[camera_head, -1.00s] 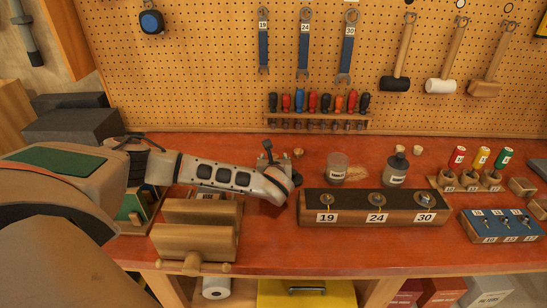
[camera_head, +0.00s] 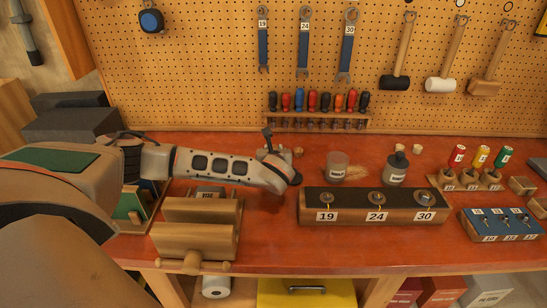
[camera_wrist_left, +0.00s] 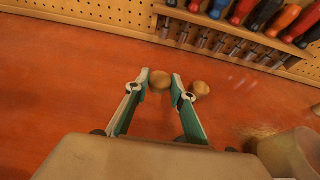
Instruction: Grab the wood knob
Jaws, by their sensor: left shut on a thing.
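My left gripper (camera_wrist_left: 160,78) reaches over the red bench top toward the pegboard. In the left wrist view its two fingers are closed on a small round wood knob (camera_wrist_left: 159,81) between the tips. A second, similar wooden piece (camera_wrist_left: 201,88) lies just outside the right finger, very close to it. In the head view my left gripper (camera_head: 272,150) is partly hidden by its own wrist. One small wooden piece (camera_head: 298,152) shows just right of it, and the held knob cannot be made out there. My right gripper is not in view.
A screwdriver rack (camera_head: 318,122) hangs on the pegboard behind the gripper. A glass jar (camera_head: 337,166) and a dark bottle (camera_head: 396,170) stand to the right. A numbered block (camera_head: 340,218) lies in front, with a wooden vise (camera_head: 190,239) at left.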

